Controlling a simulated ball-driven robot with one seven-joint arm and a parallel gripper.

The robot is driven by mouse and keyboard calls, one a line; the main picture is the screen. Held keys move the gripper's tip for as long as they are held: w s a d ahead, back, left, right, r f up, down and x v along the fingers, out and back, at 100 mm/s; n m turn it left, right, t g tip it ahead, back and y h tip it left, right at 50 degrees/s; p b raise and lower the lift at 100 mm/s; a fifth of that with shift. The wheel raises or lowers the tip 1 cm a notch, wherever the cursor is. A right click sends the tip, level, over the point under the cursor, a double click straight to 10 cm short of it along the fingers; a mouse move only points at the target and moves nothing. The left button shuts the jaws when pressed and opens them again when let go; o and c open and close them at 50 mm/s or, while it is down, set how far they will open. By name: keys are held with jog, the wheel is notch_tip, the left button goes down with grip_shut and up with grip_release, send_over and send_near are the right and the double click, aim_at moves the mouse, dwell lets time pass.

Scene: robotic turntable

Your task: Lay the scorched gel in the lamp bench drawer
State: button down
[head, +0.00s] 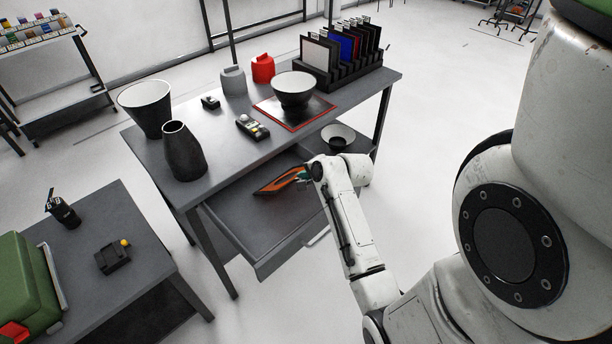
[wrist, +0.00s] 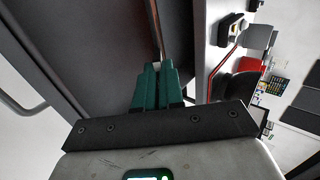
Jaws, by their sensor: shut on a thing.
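The scorched gel (head: 276,182), a thin orange-edged sheet with a dark middle, is held tilted over the open lamp bench drawer (head: 236,226). My gripper (head: 303,175) is shut on the gel's right end. In the wrist view the green fingers (wrist: 158,86) are close together, and the gel (wrist: 155,28) shows edge-on as a thin strip beyond them. The drawer is pulled out from under the bench top and its visible floor looks empty. I cannot tell whether the gel touches the drawer floor.
The lamp bench (head: 215,133) overhangs the drawer's back. On it stand a dark cone (head: 184,152), a bowl-shaped reflector (head: 294,92) on a red-edged mat, and a rack of gels (head: 340,70). Another reflector (head: 338,137) sits below, near my wrist. A side table (head: 85,240) stands left.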

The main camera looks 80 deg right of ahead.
jog(key=shift+f, duration=0.1)
jog(key=c, duration=1.2)
grip_release()
jog(key=v, duration=1.1)
jog(key=shift+f+b, duration=0.1)
jog(key=shift+b, duration=0.2)
jog(key=w+a+f+n+g+y, duration=0.2)
jog(key=a+f+n+y, duration=0.15)
jog(key=a+n, duration=0.65)
jog(key=w+a+f+n+g+y, duration=0.25)
jog(key=a+f+n, duration=0.3)
jog(key=a, duration=0.75)
jog(key=s+a+n+g, duration=0.1)
jog(key=a+n, duration=0.1)
jog(key=s+a+n, duration=0.2)
jog(key=n, duration=0.1)
jog(key=s+a+f+n+g+h, duration=0.1)
jog(key=a+n, duration=0.2)
jog(key=shift+s+g, duration=0.15)
jog(key=shift+g, duration=0.2)
